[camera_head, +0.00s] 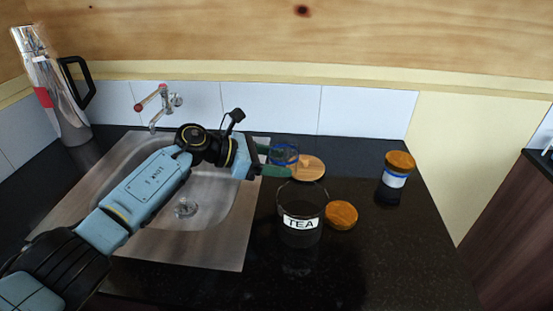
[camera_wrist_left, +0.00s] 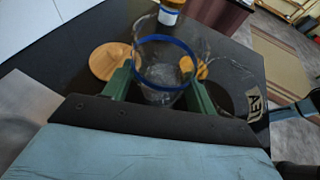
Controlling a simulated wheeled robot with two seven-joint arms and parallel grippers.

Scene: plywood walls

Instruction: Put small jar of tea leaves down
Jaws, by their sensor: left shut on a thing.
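My left gripper (camera_head: 281,163) is shut on a small clear glass jar with a blue rim (camera_head: 284,154), with one green finger on each side of it. The jar is upright in the head view, by the right edge of the sink; I cannot tell whether it touches the counter. In the left wrist view the jar (camera_wrist_left: 164,68) is open at the top and looks clear inside; no leaves can be made out. A larger open glass canister labelled TEA (camera_head: 301,218) stands nearer, to the right of the sink.
An orange-brown lid (camera_head: 341,214) lies beside the TEA canister. A lidded jar with a blue band (camera_head: 396,174) stands at the counter's right. A steel jug (camera_head: 55,100) is back left. The front right counter is clear.

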